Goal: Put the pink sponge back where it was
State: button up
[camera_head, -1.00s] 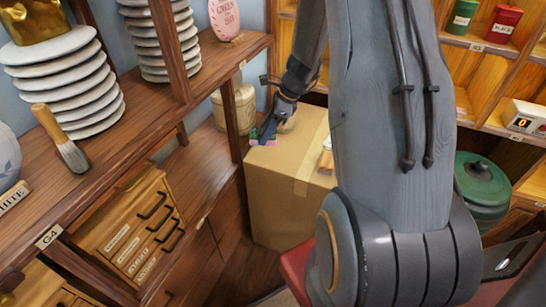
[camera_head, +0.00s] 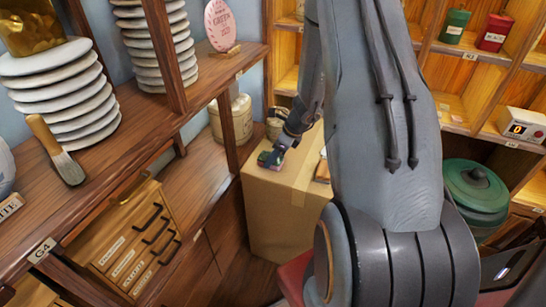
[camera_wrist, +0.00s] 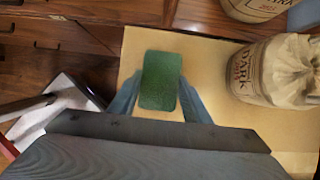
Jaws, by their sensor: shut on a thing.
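My gripper (camera_head: 275,153) is shut on the pink sponge (camera_head: 265,159), over the left part of a cardboard box's top (camera_head: 290,181). In the wrist view the sponge (camera_wrist: 160,72) shows its green face between the two fingers. Only a little pink shows in the head view. I cannot tell whether the sponge touches the box top.
A tied sack labelled DARK (camera_wrist: 273,72) stands on the box, right of the sponge in the wrist view. A wooden-handled item (camera_head: 322,171) lies near the box's right edge. Shelves with stacked tea cakes (camera_head: 82,95) stand left.

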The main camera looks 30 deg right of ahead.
jog(key=shift+f, duration=0.2)
jog(key=o, duration=1.1)
jog(key=shift+r, duration=0.2)
jog(key=v, duration=1.2)
jog(key=s+a+r+n+g+h, duration=0.1)
jog(key=s+a+r+n, duration=0.3)
jog(key=s+a+n, duration=0.5)
jog(key=s+a+r+n+g+h, duration=0.2)
jog(key=s+a+r+n, duration=0.3)
jog(key=n, duration=1.4)
jog(key=s+a, duration=0.4)
jog(key=a, duration=0.3)
jog(key=shift+r+g, duration=0.25)
jog(key=shift+g, duration=0.05)
jog(key=shift+s, duration=0.1)
